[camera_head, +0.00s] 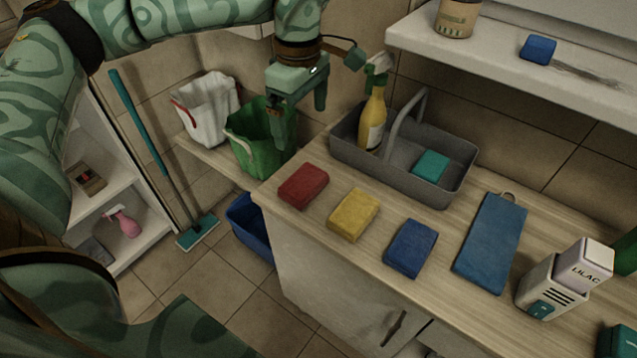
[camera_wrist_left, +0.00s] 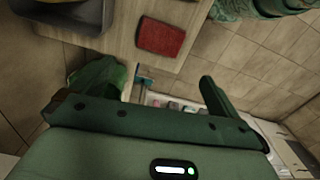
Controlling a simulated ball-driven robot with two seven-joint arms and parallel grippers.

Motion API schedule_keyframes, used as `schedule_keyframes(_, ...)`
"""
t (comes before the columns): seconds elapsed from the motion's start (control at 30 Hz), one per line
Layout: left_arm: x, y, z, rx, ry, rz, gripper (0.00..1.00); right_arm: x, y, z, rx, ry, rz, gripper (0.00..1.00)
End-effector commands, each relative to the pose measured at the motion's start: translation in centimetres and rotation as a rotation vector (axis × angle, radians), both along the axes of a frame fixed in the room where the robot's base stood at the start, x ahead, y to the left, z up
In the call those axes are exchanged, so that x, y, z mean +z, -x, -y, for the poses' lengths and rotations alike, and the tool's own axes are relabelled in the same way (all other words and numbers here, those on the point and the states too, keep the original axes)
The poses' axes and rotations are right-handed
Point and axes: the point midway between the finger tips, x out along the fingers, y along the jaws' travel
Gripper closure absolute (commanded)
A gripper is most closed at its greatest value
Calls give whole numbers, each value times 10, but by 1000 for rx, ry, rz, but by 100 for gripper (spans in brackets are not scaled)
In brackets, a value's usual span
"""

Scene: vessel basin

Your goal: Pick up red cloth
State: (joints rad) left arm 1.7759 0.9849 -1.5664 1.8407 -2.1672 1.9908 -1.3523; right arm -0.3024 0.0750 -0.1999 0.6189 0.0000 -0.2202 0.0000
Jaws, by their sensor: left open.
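The red cloth (camera_head: 303,186), a folded block-like pad, lies flat on the wooden counter near its left end. It also shows in the left wrist view (camera_wrist_left: 160,37), at the top middle. My left gripper (camera_head: 300,126) is open and empty, with its fingers pointing down. It hangs above and behind the red cloth, in front of the green bucket, and is apart from the cloth. Nothing hides the cloth in the head view. My right gripper is not in view.
A yellow cloth (camera_head: 353,214) and a blue cloth (camera_head: 411,248) lie to the right of the red one. A grey caddy (camera_head: 440,192) with a spray bottle (camera_head: 372,118) stands behind them. A green bucket (camera_head: 252,146) is left of the counter. A shelf (camera_head: 480,70) overhangs at the upper right.

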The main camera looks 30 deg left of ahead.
Motion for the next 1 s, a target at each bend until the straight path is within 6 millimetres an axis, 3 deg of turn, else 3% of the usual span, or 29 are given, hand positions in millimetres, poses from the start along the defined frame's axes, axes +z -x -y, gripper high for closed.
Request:
schedule_keyframes(0.17, -11, 0, 0, -97, 0, -2, 0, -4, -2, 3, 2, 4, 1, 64)
schedule_keyframes(0.53, -97, 0, 0, -97, 0, -6, 0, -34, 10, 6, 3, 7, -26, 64)
schedule_keyframes(0.83, -120, 0, 0, -97, 0, -1, 0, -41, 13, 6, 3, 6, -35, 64)
schedule_keyframes(1.0, -149, 2, 1, -97, 0, -6, 0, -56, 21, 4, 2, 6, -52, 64)
